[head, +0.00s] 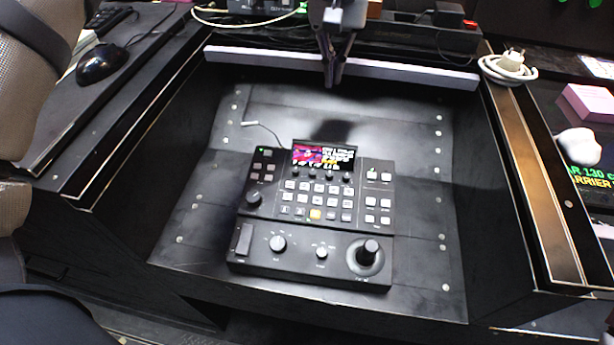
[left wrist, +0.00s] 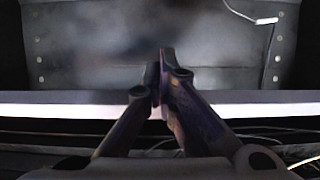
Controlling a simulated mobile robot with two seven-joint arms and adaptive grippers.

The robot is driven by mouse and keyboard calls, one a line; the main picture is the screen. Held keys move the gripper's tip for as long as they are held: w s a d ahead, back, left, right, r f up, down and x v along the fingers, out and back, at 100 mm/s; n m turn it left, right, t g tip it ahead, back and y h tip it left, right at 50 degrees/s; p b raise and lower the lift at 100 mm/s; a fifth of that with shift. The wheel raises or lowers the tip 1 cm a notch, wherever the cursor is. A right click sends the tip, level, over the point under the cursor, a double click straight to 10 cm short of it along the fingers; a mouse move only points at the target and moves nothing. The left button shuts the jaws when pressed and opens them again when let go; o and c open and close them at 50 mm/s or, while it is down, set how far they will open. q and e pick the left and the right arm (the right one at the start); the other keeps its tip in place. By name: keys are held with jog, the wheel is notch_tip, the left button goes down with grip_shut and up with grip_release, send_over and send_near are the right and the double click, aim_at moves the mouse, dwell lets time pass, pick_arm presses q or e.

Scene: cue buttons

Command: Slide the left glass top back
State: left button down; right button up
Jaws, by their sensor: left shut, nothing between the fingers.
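My left gripper (head: 333,82) is at the top middle of the head view. Its fingers are shut, with nothing between them, and point down near a long pale bar (head: 410,73) along the back of the recessed desk. The left wrist view shows the shut fingertips (left wrist: 162,58) in front of the dark metal panel (left wrist: 110,50), with the pale bar (left wrist: 60,111) running behind the fingers. No glass top can be clearly made out in either view. My right gripper is not in view.
A black control panel (head: 315,235) with buttons, knobs, a joystick and a small lit screen sits in the recess. A black mouse (head: 103,64) lies on the left ledge. A coiled white cable (head: 508,68) lies at the right. Bare panel surrounds the controls.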

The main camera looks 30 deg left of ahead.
pick_arm(q)
notch_tip(320, 180, up, 9)
jog(key=s+p, duration=0.2)
jog(key=shift+d+p, duration=0.3)
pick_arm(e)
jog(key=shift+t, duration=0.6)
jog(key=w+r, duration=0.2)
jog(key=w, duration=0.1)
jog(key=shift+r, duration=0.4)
pick_arm(q)
jog(key=shift+f, duration=0.1)
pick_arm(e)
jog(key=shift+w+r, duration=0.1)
